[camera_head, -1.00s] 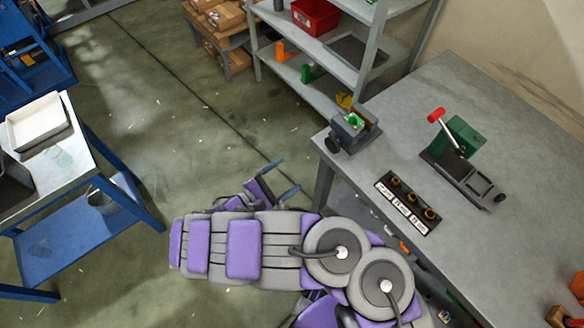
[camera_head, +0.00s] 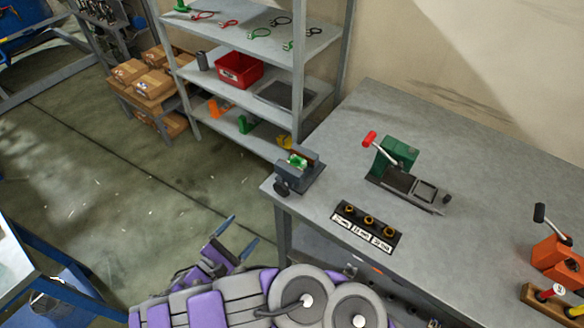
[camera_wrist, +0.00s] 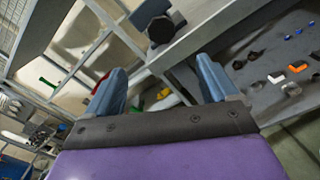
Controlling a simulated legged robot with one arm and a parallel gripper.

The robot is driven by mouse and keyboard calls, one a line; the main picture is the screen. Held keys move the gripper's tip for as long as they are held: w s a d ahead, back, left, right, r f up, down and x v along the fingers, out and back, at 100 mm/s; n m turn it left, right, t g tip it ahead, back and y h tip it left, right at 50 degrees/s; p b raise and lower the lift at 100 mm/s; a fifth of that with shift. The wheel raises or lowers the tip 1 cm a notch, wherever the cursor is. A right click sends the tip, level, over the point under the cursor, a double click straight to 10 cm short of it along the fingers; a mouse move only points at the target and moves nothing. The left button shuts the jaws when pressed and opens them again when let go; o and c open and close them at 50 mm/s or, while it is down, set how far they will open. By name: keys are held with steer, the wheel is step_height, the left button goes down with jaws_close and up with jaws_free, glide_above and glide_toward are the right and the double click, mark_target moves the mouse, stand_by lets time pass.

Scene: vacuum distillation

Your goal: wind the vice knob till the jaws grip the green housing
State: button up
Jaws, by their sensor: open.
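A small grey vice (camera_head: 309,176) stands at the left corner of the grey workbench. The green housing (camera_head: 297,161) sits between its jaws; whether the jaws touch it I cannot tell. The dark vice knob (camera_head: 282,188) faces the front left, and it also shows in the wrist view as a dark knob (camera_wrist: 161,30) at the top, beyond my fingers. My gripper (camera_head: 240,233) is open and empty, in front of and left of the bench corner, apart from the knob. In the wrist view my gripper's two blue fingers (camera_wrist: 163,80) are spread wide.
On the workbench (camera_head: 450,130) stand a green press with a red-tipped lever (camera_head: 398,155), a black strip with brass fittings (camera_head: 367,228) and an orange device (camera_head: 558,258). A shelf rack (camera_head: 190,85) with a red bin (camera_head: 238,70) stands behind. Floor left of the bench is clear.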

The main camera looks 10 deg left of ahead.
steer(key=n+p, duration=0.4)
steer(key=n, duration=0.2)
glide_toward(279, 192)
steer(key=x, duration=0.8)
steer(key=shift+w+d, duration=0.2)
stand_by(0.4)
steer(key=shift+r, duration=0.1)
steer(key=c, duration=1)
